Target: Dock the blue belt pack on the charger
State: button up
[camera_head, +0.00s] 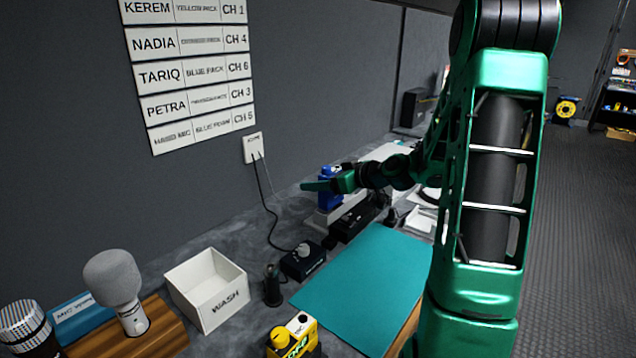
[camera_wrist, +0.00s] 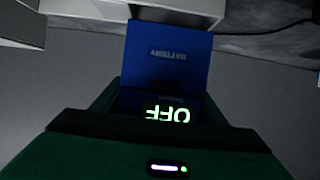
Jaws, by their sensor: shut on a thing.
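The blue belt pack (camera_head: 328,201) is in my gripper (camera_head: 333,184), above the far part of the counter. The wrist view shows the pack (camera_wrist: 165,55) close up, with battery lettering and a lit OFF display, both upside down. Green gripper parts cover its lower part there. In the head view a pale block (camera_head: 322,220) sits just below the pack; I cannot tell whether they touch. A long black unit (camera_head: 352,221) lies beside it. I cannot tell which of these is the charger.
A teal mat (camera_head: 365,285) covers the counter's middle. A yellow pack (camera_head: 292,338), a white WASH bin (camera_head: 207,290), a black box (camera_head: 302,260) with a cable and a grey-headed microphone (camera_head: 115,285) stand nearer. Name labels (camera_head: 190,75) hang on the wall.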

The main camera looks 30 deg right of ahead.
jog(key=shift+f, duration=2.65)
dwell(0.4)
jog(key=o, duration=1.2)
jog(key=shift+o, duration=0.2)
jog(key=shift+s, duration=0.1)
jog(key=v, duration=1)
jog(key=shift+s+d, duration=0.1)
jog(key=shift+s, duration=0.05)
